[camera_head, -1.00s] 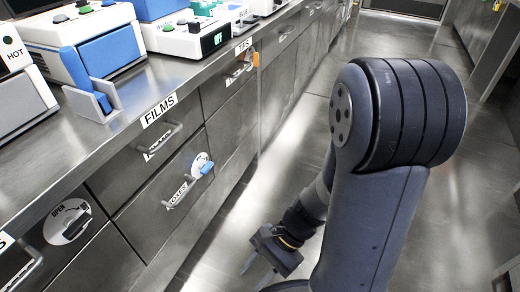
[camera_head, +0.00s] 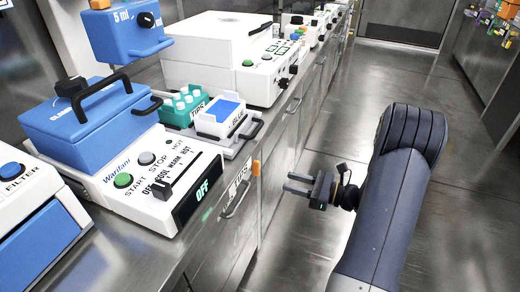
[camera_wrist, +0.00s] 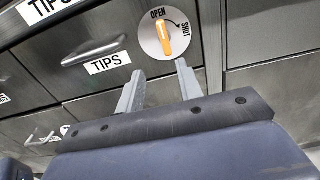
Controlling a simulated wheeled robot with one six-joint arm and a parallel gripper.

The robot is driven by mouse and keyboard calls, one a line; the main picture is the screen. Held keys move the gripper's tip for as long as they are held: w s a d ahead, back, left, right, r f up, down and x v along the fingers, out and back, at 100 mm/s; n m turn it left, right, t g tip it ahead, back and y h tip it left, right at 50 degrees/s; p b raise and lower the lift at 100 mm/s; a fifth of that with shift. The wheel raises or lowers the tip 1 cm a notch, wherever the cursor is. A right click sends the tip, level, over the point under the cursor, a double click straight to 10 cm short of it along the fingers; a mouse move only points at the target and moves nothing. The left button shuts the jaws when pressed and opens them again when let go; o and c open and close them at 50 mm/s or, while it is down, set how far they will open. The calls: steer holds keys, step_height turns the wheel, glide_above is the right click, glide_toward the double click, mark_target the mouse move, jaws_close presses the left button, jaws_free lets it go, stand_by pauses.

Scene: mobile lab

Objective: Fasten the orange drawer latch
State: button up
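The orange latch (camera_wrist: 165,40) sits on a round white plate (camera_wrist: 152,50) marked OPEN and SHUT, in the upper middle of the wrist view. Its handle stands nearly upright and points towards OPEN. In the head view the orange latch (camera_head: 256,168) shows edge-on at the cabinet front. The TIPS drawer (camera_wrist: 75,82), with a bar handle, is left of the latch and looks closed. My gripper (camera_wrist: 158,80) is open and empty, its fingers apart below the latch plate. In the head view my gripper (camera_head: 287,182) points left at the cabinet, clear of the latch.
The bench above the drawers holds a white and blue heater (camera_head: 150,185), a green tips rack (camera_head: 184,106) and other devices. The TIPS drawer handle (camera_head: 238,202) juts out from the front. The aisle floor (camera_head: 310,235) is clear.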

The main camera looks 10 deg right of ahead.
mark_target(254, 168)
steer(key=w+b+x, duration=0.1)
steer(key=x, duration=0.9)
steer(key=shift+w+r+b, duration=0.2)
steer(key=shift+r+b, duration=0.05)
steer(key=shift+b, duration=0.15)
jaws_close()
